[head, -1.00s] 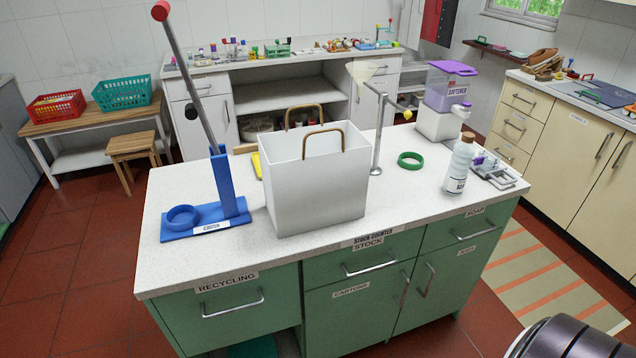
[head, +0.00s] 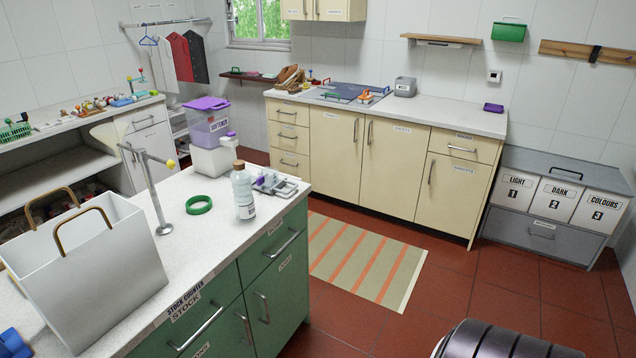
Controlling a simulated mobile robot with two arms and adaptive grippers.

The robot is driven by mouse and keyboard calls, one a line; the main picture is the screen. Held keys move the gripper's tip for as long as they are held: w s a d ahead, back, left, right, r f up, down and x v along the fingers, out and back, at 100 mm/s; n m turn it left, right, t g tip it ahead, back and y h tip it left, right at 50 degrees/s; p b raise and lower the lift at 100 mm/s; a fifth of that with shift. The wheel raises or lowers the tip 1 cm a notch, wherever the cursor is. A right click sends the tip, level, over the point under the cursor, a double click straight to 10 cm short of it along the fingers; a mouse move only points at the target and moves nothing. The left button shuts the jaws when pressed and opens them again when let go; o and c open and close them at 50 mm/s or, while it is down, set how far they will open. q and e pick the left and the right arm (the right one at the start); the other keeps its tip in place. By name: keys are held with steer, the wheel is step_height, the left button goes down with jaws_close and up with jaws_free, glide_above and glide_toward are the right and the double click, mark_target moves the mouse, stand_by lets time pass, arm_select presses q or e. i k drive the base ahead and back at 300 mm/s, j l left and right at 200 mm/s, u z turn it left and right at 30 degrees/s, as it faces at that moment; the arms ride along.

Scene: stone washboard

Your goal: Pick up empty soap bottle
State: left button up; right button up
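A clear, pale bottle with a brown cap and a white label (head: 243,192) stands upright on the right end of the green-fronted counter (head: 200,252). It looks like the soap bottle; I cannot read its label clearly or tell whether it is empty. A softener dispenser with a purple lid (head: 208,133) stands behind it to the left. Neither of my grippers is in view.
A green ring (head: 199,205) and a metal stand with a yellow knob (head: 152,190) are left of the bottle. A grey metal device (head: 277,183) sits close on its right. A white bag (head: 90,275) fills the counter's left. The floor beyond the striped mat (head: 365,262) is clear.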

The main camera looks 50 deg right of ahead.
mark_target(244, 201)
steer(key=z, duration=1.1)
steer(key=u, duration=0.35)
steer(key=i+l+u, duration=0.2)
steer(key=l+u, duration=0.25)
steer(key=i+l+u, duration=0.15)
steer(key=l+u, duration=0.15)
steer(key=u, duration=0.15)
steer(key=l+u, duration=0.45)
steer(key=i, duration=0.05)
